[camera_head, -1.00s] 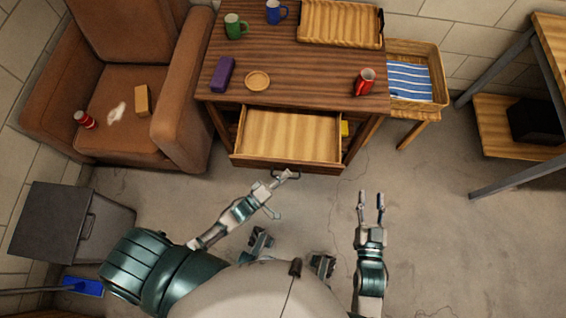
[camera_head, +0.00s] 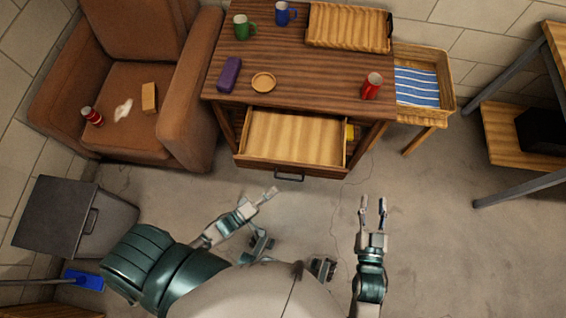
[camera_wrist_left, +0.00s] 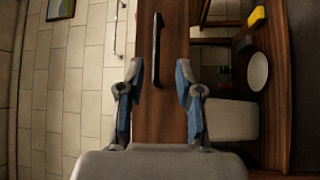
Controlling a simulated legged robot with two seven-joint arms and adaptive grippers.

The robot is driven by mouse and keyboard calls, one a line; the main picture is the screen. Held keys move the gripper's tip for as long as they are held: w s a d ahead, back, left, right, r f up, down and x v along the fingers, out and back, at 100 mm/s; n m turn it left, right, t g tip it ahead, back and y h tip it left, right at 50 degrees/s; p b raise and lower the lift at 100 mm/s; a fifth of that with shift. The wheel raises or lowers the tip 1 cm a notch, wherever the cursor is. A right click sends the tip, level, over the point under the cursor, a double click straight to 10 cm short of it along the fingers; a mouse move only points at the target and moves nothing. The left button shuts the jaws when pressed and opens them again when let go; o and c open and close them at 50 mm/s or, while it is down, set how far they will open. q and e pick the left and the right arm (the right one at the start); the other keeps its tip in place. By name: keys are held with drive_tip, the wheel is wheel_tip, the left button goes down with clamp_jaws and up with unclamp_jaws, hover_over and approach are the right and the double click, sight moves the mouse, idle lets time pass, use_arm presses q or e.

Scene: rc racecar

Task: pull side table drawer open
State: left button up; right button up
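The side table (camera_head: 300,75) has a dark wooden top. Its drawer (camera_head: 295,138) is pulled out towards me, and the light wood inside is bare. The drawer's dark handle (camera_head: 289,178) is on its front; it also shows in the left wrist view (camera_wrist_left: 157,50), ahead of the fingers. My left gripper (camera_head: 268,196) is below and a little left of the handle, apart from it. In the left wrist view its fingers (camera_wrist_left: 158,100) are spread with nothing between them. My right gripper (camera_head: 374,205) is open and empty over the floor, right of the drawer.
Two mugs, a red mug (camera_head: 371,86), a purple box (camera_head: 229,73), a small round dish (camera_head: 263,82) and a wooden tray (camera_head: 347,27) are on the tabletop. An armchair (camera_head: 135,90) stands left, a basket (camera_head: 420,85) right. A bin (camera_head: 65,215) is at left. Floor at right is clear.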

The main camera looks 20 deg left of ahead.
use_arm(q)
drive_tip(key=v, duration=0.3)
drive_tip(key=shift+s, duration=0.45)
use_arm(e)
drive_tip(key=shift+d, duration=0.25)
use_arm(q)
drive_tip(key=shift+a+f, duration=0.1)
use_arm(e)
drive_tip(key=shift+a, duration=0.15)
